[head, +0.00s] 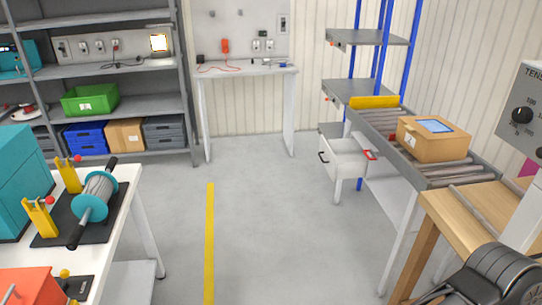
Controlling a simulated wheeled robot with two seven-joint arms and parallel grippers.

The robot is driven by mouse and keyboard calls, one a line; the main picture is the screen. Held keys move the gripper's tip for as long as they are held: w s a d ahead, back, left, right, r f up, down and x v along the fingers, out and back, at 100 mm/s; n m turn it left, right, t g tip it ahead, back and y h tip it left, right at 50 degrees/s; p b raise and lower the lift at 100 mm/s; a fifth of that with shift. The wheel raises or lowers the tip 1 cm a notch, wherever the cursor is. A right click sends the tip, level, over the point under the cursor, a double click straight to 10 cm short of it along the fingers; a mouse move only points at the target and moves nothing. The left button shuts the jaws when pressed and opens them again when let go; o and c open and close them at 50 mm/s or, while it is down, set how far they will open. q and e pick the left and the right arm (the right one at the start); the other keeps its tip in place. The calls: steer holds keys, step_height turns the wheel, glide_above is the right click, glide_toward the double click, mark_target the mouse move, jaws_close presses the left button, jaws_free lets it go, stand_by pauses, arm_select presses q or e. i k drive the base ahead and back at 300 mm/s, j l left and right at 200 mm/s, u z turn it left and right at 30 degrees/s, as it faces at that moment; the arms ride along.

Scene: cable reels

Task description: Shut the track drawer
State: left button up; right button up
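A white drawer (343,163) juts out to the left from below the roller track (385,122), right of the middle in the head view. It looks pulled out, with its open top showing. A dark handle (323,157) is on its left end. A red handle (370,155) shows close to its right end; I cannot tell what it is fixed to. Neither of my grippers can be made out in this view.
A cardboard box (432,140) sits on the track. A wooden-topped bench (450,212) stands at the right front. A white table (120,205) with a cable reel (95,197) stands at the left. The floor (270,220) between is clear, with a yellow line.

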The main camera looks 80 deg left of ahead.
mark_target(342, 158)
steer(key=u, duration=2.75)
steer(key=i+u, duration=0.2)
steer(key=i, duration=0.6)
steer(key=i+u, duration=0.15)
steer(key=i, duration=0.65)
steer(key=i+z, duration=0.25)
steer(key=i, duration=0.4)
steer(key=i+j+z, duration=0.3)
steer(key=i, duration=0.4)
steer(key=i+l+z, duration=0.1)
steer(key=i+z, duration=0.65)
steer(key=z, duration=0.35)
steer(key=k+l, duration=0.05)
